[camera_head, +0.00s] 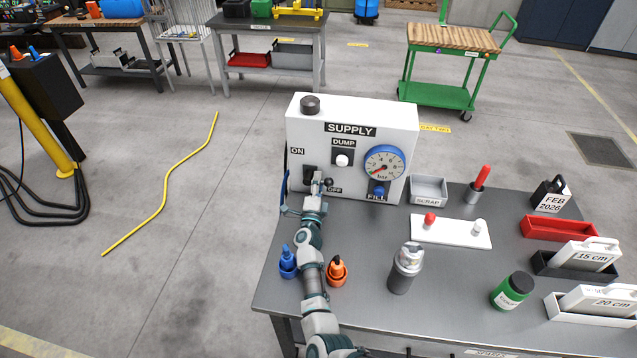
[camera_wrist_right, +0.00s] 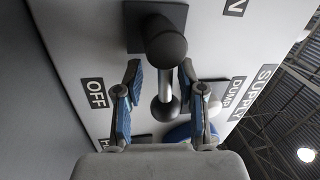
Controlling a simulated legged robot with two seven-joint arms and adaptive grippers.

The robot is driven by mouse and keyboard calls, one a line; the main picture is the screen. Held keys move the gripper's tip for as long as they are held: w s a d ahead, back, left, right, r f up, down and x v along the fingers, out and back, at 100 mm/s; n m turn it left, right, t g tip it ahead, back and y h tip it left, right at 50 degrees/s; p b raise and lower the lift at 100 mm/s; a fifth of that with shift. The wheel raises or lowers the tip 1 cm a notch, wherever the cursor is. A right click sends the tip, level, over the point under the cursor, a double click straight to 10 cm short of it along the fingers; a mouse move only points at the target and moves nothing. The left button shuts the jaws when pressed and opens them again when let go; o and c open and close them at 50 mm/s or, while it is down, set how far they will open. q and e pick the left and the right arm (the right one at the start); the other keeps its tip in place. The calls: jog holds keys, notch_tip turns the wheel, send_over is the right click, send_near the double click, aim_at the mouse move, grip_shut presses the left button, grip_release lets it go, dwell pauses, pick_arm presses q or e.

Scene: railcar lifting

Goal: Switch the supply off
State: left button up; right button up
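The white supply box (camera_head: 300,125) stands at the back left of the bench, with ON and OFF labels on its left side. Its black switch plate (camera_head: 310,176) sits between those labels, and a lever with a dark ball knob (camera_head: 328,182) sticks out from it. In the right wrist view the lever (camera_wrist_right: 165,88) lies between the fingers, with the OFF label (camera_wrist_right: 95,93) to the left. My right gripper (camera_head: 302,182) is open around the lever; in the wrist view its fingers (camera_wrist_right: 159,72) show gaps on both sides. My left gripper is not in view.
On the box are a DUMP button (camera_head: 342,160), a pressure gauge (camera_head: 384,163) and a blue FILL knob (camera_head: 379,190). Blue (camera_head: 288,262) and orange (camera_head: 337,270) bottles flank my forearm. A grey canister (camera_head: 406,268) and a scrap bin (camera_head: 429,190) stand to the right.

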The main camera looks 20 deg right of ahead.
jog(key=shift+r, duration=0.15)
notch_tip(320, 180, up, 8)
jog(key=shift+f, duration=0.1)
jog(key=shift+w+r, duration=0.2)
jog(key=shift+r, duration=0.5)
jog(key=shift+s+a+r, duration=0.1)
jog(key=shift+s+r, duration=0.15)
jog(key=shift+r, duration=0.2)
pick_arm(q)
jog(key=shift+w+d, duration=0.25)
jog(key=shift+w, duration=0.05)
pick_arm(e)
jog(key=shift+w+f, duration=0.1)
jog(key=shift+f, duration=0.05)
